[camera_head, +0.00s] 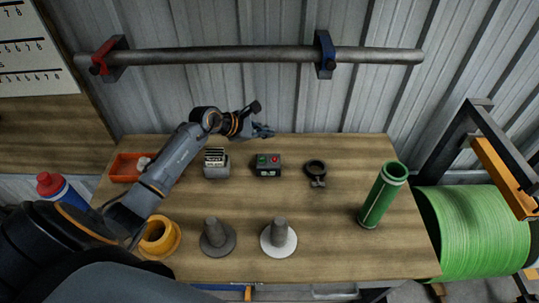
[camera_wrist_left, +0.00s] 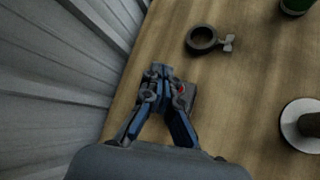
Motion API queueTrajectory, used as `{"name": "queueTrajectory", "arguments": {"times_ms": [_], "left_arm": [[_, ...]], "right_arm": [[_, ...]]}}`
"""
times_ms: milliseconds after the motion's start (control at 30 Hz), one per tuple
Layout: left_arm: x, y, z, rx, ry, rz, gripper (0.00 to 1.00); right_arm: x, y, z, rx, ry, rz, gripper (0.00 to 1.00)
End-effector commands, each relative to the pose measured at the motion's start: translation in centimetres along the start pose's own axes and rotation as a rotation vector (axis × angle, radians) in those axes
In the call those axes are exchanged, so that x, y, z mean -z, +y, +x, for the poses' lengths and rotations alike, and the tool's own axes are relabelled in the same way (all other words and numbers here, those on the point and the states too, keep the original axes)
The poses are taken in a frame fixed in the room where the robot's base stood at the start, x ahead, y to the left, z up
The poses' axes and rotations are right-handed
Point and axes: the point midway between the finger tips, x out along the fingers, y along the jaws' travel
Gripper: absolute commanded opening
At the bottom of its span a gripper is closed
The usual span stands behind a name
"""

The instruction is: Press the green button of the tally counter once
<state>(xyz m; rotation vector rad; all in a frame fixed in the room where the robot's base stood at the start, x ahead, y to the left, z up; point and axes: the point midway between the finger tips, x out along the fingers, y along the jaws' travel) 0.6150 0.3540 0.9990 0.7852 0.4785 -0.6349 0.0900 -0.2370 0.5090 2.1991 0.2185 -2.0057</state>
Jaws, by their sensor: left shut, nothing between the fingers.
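The tally counter (camera_head: 267,170) is a small dark box on the wooden table, with a green button (camera_head: 262,159) on the left of its top and a red button (camera_head: 276,159) on the right. My left gripper (camera_head: 264,131) is shut and empty, just behind the counter near the table's back edge, apart from it in the head view. In the left wrist view the gripper's fingers (camera_wrist_left: 160,72) cover part of the counter (camera_wrist_left: 190,98). The red button shows beside a finger there, and the green button is hidden. My right gripper is in neither view.
A grey block with a striped top (camera_head: 216,165) stands left of the counter, a black ring clamp (camera_head: 316,172) right of it. An orange tray (camera_head: 125,168) is at left.

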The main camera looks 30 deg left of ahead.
Motion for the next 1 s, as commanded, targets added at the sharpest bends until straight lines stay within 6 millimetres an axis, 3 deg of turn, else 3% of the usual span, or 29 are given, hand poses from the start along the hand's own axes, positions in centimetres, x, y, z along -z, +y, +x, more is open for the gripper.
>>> {"name": "queueTrajectory", "arguments": {"times_ms": [133,667,1000], "left_arm": [[2.6,0.4,-0.5,0.047,0.103,0.072,0.0],[3.2,0.0,-0.2,0.053,0.113,0.079,0.0],[5.6,-2.0,2.2,0.055,0.111,0.076,0.0]], "right_arm": [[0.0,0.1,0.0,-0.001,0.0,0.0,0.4],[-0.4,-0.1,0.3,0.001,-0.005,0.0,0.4],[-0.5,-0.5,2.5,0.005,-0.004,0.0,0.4]]}}
